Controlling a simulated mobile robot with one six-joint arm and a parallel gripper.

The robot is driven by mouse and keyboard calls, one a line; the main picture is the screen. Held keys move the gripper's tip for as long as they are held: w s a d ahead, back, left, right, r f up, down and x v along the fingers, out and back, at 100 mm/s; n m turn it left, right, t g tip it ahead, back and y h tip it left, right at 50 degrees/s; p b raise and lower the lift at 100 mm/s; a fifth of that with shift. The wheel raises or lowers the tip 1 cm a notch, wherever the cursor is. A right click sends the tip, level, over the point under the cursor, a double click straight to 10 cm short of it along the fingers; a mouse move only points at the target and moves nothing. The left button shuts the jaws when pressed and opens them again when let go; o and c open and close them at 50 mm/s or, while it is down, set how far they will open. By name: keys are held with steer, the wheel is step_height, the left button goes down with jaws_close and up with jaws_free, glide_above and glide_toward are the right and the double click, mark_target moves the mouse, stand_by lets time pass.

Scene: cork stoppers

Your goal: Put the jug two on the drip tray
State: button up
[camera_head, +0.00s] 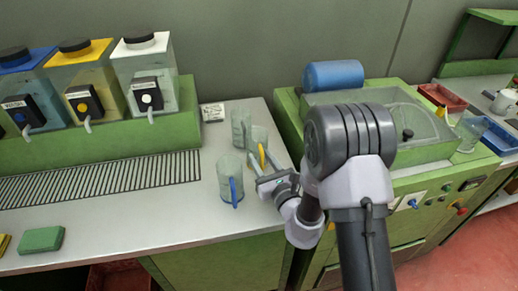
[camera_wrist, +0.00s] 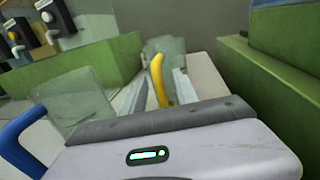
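Three clear jugs stand on the grey counter. One has a yellow handle (camera_head: 261,155); in the wrist view that handle (camera_wrist: 158,80) stands between my fingers, with its clear body (camera_wrist: 164,47) behind. A jug with a blue handle (camera_head: 224,177) stands nearer the front; its handle (camera_wrist: 20,140) shows at left in the wrist view. A third jug (camera_head: 240,127) stands at the back, its handle not clear. I cannot tell which is jug two. My gripper (camera_head: 264,168) is open around the yellow handle, with gaps visible. The slatted drip tray (camera_head: 100,181) lies left, empty.
Dispensers with blue, yellow and white tops (camera_head: 145,72) stand on a green stand behind the drip tray. A green machine (camera_head: 385,120) with a blue cylinder (camera_head: 333,75) stands close on the right. A green sponge (camera_head: 41,239) lies front left.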

steer(key=shift+s, duration=0.1)
steer(key=shift+c, duration=0.7)
jaws_close()
stand_by(0.5)
